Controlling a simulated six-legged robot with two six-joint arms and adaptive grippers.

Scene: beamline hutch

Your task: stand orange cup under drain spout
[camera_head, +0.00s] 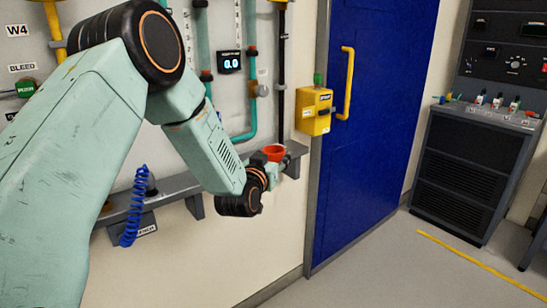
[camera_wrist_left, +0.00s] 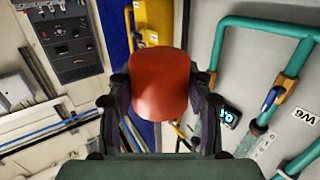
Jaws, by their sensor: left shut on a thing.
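The orange cup (camera_head: 274,152) shows as a red-orange rim just past my left wrist in the head view. My left gripper (camera_head: 270,169) is shut on it, largely hidden behind the wrist. In the left wrist view the cup (camera_wrist_left: 160,88) sits between the two dark fingers. The cup is near the right end of the grey wall ledge (camera_head: 170,188); I cannot tell if it touches the ledge. Teal pipes (camera_head: 246,134) come down the wall just above and left of the cup. I cannot make out which end is the drain spout. My right gripper is out of view.
A blue coiled cord (camera_head: 131,205) hangs at the ledge's left part. A yellow box (camera_head: 314,112) is on the wall right of the cup, beside a blue door (camera_head: 375,110). A dark console (camera_head: 470,165) stands far right. The floor before the door is clear.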

